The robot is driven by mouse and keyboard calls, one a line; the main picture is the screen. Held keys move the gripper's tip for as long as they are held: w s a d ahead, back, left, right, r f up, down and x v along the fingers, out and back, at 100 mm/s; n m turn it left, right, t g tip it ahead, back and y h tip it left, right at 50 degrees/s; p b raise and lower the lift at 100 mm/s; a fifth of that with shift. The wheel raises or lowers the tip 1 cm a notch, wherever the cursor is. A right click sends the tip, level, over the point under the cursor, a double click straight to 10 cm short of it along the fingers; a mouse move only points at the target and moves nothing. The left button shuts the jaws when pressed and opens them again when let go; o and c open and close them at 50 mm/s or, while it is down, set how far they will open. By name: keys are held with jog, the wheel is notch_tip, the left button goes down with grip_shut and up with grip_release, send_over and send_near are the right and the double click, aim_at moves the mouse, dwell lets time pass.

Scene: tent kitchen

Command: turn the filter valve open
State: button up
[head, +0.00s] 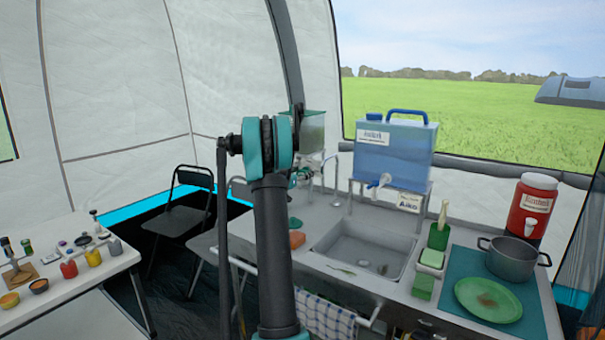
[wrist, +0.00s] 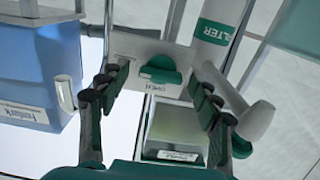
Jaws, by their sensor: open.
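The filter valve's green handle (wrist: 160,70) shows in the wrist view on a pale plate, lying roughly crosswise in the picture. A small label with lettering is just below it. The white filter cylinder (wrist: 215,30) marked FILTER is up and right of it. My gripper (wrist: 158,108) is open, with its dark, green-backed fingers apart on the left and right of the handle. Nothing is between the fingers that they clasp, and I cannot tell how far off the handle is. In the head view my arm hides most of the filter and the valve.
A blue water container (head: 394,152) with a white tap stands on a rack behind the sink (head: 360,250); it also shows at left in the wrist view (wrist: 35,75). A faucet (head: 337,180) rises beside the sink. A red drinks cooler (head: 530,208) and a pot (head: 510,260) stand at right.

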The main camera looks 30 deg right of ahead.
jog(key=shift+c, duration=0.3)
jog(key=c, duration=1.1)
jog(key=shift+n, duration=0.4)
jog(key=n, duration=0.3)
jog(key=shift+n, duration=0.4)
jog(key=n, duration=0.4)
jog(key=shift+w+a+n, duration=0.1)
jog(key=shift+w+n, duration=0.05)
jog(key=shift+n, duration=0.15)
jog(key=n, duration=0.4)
jog(key=shift+f, duration=0.15)
jog(key=n, duration=0.4)
jog(key=shift+n, duration=0.6)
